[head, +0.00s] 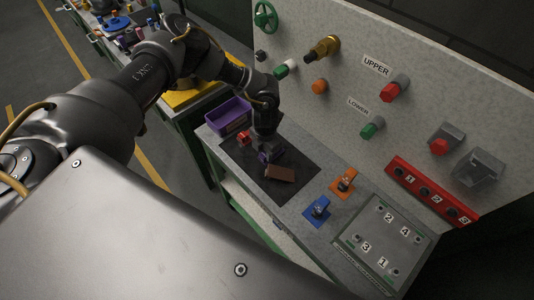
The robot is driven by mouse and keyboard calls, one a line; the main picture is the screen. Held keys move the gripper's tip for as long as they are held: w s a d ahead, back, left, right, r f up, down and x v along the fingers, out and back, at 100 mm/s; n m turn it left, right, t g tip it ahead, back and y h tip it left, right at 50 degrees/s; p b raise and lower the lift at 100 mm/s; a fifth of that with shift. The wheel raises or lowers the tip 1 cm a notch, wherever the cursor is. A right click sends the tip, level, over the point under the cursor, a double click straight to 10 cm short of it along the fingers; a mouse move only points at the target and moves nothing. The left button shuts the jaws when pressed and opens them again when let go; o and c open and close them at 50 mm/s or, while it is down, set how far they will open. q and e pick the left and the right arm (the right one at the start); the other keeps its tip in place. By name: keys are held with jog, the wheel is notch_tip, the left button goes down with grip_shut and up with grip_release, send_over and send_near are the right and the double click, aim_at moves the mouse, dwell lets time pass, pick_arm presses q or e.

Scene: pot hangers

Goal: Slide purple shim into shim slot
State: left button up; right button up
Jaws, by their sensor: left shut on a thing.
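My left gripper (268,155) points down over the black mat on the bench. It is shut on a small dark purple piece, which looks like the purple shim (271,157) and is mostly hidden by the fingers. A brown block (280,173) is on the mat, just in front of the fingertips. I cannot tell whether the shim touches it, and no shim slot can be made out clearly. My right gripper is not in view.
A purple bin (229,115) and a small red piece (243,138) are left of the gripper. Blue (317,211) and orange (341,184) fixtures and a numbered plate (385,240) are to the right. A panel with knobs (389,92) rises behind.

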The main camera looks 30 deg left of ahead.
pick_arm(q)
jog(key=shift+r+b, duration=0.2)
jog(key=shift+b, duration=0.1)
jog(key=shift+w+r+b, duration=0.1)
jog(key=shift+r+b, duration=0.8)
jog(key=shift+b, duration=0.15)
jog(key=s+d+r+b, duration=0.4)
jog(key=s+r, duration=0.6)
jog(key=s, duration=0.3)
jog(key=shift+s+r+b, duration=0.3)
jog(key=shift+r+b, duration=0.05)
jog(key=shift+r, duration=0.05)
jog(key=shift+d, duration=0.1)
